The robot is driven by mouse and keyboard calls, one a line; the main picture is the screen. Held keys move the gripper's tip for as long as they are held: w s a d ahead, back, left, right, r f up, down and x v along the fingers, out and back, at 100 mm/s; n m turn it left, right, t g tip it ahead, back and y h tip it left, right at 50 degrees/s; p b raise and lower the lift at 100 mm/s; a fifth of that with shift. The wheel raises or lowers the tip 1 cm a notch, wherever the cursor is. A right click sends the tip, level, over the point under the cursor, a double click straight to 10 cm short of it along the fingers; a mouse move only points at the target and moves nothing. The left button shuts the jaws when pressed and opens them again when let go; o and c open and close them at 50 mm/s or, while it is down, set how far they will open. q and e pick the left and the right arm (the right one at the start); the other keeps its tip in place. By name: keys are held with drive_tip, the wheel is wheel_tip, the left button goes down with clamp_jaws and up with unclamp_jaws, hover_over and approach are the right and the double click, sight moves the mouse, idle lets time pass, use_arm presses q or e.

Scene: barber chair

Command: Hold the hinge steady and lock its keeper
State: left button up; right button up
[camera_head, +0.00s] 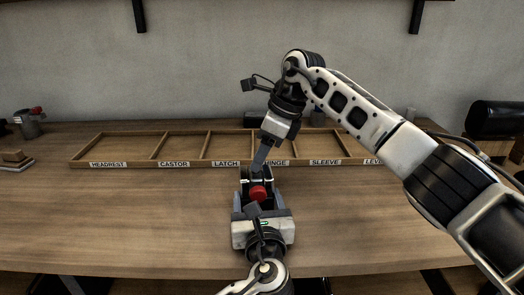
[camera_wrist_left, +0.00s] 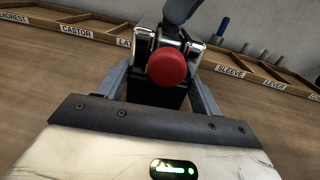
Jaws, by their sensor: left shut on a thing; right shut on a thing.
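The hinge (camera_head: 244,188) is a dark block with silver metal parts and a round red knob (camera_head: 258,193) facing my left gripper. The hinge also shows in the left wrist view (camera_wrist_left: 196,46), with the red knob (camera_wrist_left: 167,68) in front. My left gripper (camera_head: 258,197) is below it, its fingers on both sides, shut on the hinge. My right gripper (camera_head: 259,166) comes down from above and is shut at the hinge's far end, behind the red knob. I cannot tell exactly which part it grips. No separate keeper can be made out.
A wooden tray (camera_head: 88,164) with labelled compartments, including HEADREST, CASTOR, LATCH, HINGE and SLEEVE, lies behind the hinge. The tabletop left of the hinge is clear.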

drive_tip(key=m, duration=0.1)
drive_tip(key=m+t, duration=0.1)
drive_tip(key=m, duration=0.1)
drive_tip(key=shift+s+d, duration=0.25)
drive_tip(key=shift+d, duration=0.05)
drive_tip(key=m, duration=0.2)
drive_tip(key=m+t+h, duration=0.1)
drive_tip(key=shift+s+d+m, duration=0.1)
drive_tip(key=shift+s+m, duration=0.25)
drive_tip(key=shift+m, duration=0.05)
drive_tip(key=m, duration=0.1)
drive_tip(key=m+t+h, duration=0.1)
drive_tip(key=m, duration=0.1)
drive_tip(key=shift+s+m, duration=0.3)
drive_tip(key=shift+s, duration=0.05)
drive_tip(key=shift+s+m+t+h, duration=0.2)
drive_tip(key=shift+m+h, duration=0.25)
drive_tip(key=shift+m, duration=0.45)
drive_tip(key=shift+s+m+t+h, duration=0.15)
drive_tip(key=shift+m+h, duration=0.3)
drive_tip(key=shift+m, duration=0.45)
drive_tip(key=o, duration=1)
drive_tip(key=shift+c, duration=0.2)
drive_tip(key=v, duration=1.2)
